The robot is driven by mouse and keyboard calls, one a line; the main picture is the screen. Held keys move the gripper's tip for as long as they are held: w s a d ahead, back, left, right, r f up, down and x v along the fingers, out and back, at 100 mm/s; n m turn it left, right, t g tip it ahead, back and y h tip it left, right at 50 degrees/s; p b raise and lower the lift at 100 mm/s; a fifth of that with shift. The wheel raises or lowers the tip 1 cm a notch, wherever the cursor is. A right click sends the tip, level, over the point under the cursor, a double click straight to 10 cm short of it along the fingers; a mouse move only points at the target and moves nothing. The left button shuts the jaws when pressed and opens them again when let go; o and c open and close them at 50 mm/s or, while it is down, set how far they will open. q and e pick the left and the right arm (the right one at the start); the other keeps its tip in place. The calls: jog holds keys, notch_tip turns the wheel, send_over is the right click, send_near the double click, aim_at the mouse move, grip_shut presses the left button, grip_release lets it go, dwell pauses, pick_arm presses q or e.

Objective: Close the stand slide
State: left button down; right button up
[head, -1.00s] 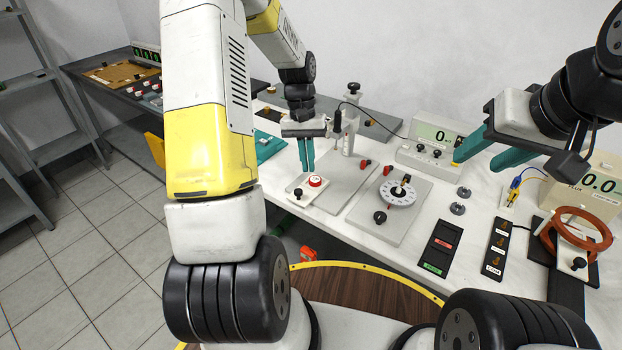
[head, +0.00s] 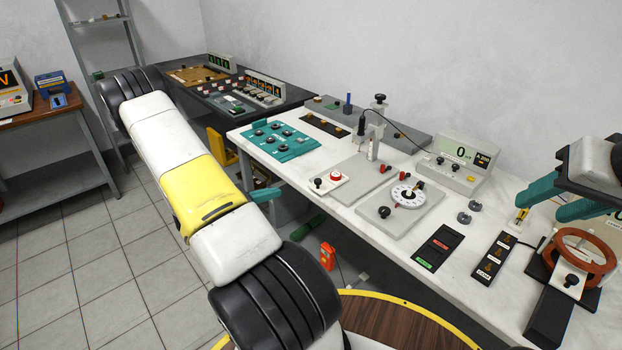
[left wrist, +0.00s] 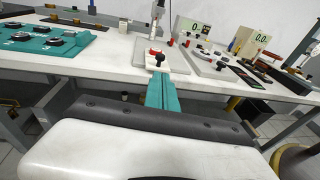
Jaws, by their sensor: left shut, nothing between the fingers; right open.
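The stand (head: 368,150) is an upright post with a metal probe on a grey plate (head: 356,168). At the plate's left front end sits a white slide piece (head: 334,186) with a black knob (head: 318,183) and a red button (head: 335,175). In the left wrist view, the black knob (left wrist: 160,59) and red button show just beyond my fingertips. My left gripper (head: 266,195) is shut and empty, left of the slide by the table's edge, apart from it in the head view. Its teal fingers (left wrist: 162,92) point towards the slide. My right gripper (head: 562,198) is open at the far right.
A teal panel with black knobs (head: 277,141) lies left of the stand. A dial plate (head: 405,195), a meter box (head: 457,165) and an orange-red coil (head: 588,256) stand to the right. A red device (head: 327,256) is below the table edge.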

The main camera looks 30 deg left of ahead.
pick_arm(q)
send_near(334, 174)
jog(key=s, duration=0.3)
jog(key=shift+w+d, duration=0.1)
jog(key=shift+r, duration=0.1)
jog(key=x, duration=0.3)
jog(key=r+x, duration=0.1)
jog(key=x, duration=0.3)
jog(key=w+a+x, duration=0.1)
jog(key=x, duration=0.3)
jog(key=shift+w+a+r, duration=0.1)
jog(key=shift+r, duration=0.15)
jog(key=shift+w, duration=0.3)
jog(key=shift+w+r, duration=0.1)
jog(key=shift+r, duration=0.05)
